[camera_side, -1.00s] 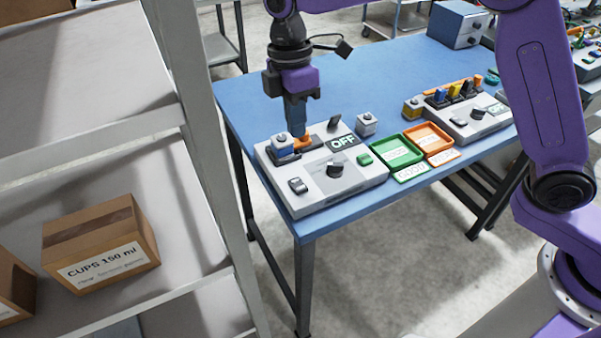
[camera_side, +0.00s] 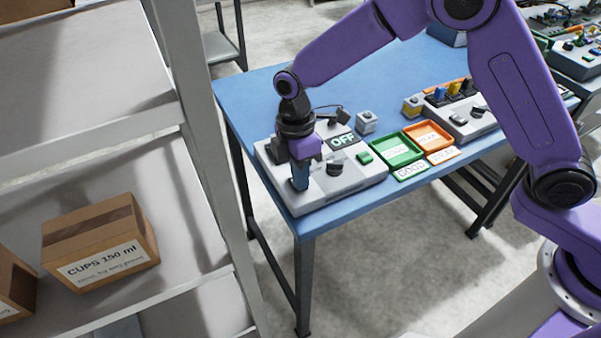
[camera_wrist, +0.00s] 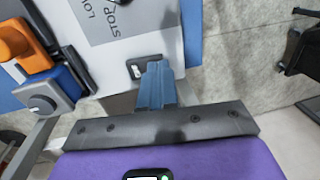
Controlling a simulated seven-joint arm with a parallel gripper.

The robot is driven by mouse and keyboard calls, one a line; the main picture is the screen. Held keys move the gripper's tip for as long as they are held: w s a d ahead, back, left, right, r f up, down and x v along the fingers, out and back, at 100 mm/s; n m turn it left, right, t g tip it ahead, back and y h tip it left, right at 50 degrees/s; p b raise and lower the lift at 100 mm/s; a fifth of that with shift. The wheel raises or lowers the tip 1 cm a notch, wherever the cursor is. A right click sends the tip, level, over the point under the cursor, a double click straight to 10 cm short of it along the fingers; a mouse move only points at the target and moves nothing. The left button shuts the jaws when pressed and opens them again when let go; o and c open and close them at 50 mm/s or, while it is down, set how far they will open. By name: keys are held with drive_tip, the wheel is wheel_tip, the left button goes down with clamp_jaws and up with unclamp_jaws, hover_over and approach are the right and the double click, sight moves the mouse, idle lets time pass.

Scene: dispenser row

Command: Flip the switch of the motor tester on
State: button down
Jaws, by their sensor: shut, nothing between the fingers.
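The motor tester (camera_side: 345,183) is a light grey box on the near left corner of the blue table, and its display (camera_side: 342,141) reads OFF. My gripper (camera_side: 300,186) is shut and empty, pointing down at the tester's front left part. In the side view it hides the rocker switch there. In the wrist view the switch (camera_wrist: 135,69) shows partly, just beyond my blue fingertips (camera_wrist: 157,72); I cannot tell whether they touch it. The tester's dark knob (camera_side: 335,168) is right of my gripper.
In the wrist view, an orange part (camera_wrist: 14,40) and a grey-and-blue block (camera_wrist: 45,97) sit to the left. Green (camera_side: 398,149) and orange (camera_side: 429,135) trays lie right of the tester. A second grey device (camera_side: 465,125) stands further right. A shelf upright (camera_side: 190,110) is at left.

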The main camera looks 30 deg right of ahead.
drive_tip(key=shift+s+f, duration=0.1)
drive_tip(key=shift+f+t, duration=0.1)
drive_tip(key=shift+t, duration=0.2)
idle(0.3)
drive_tip(key=shift+w+r, duration=0.2)
drive_tip(key=shift+w, duration=0.6)
drive_tip(key=shift+r, duration=0.15)
wheel_tip(320, 180, up, 14)
drive_tip(key=s, duration=0.2)
drive_tip(key=shift+f, duration=0.2)
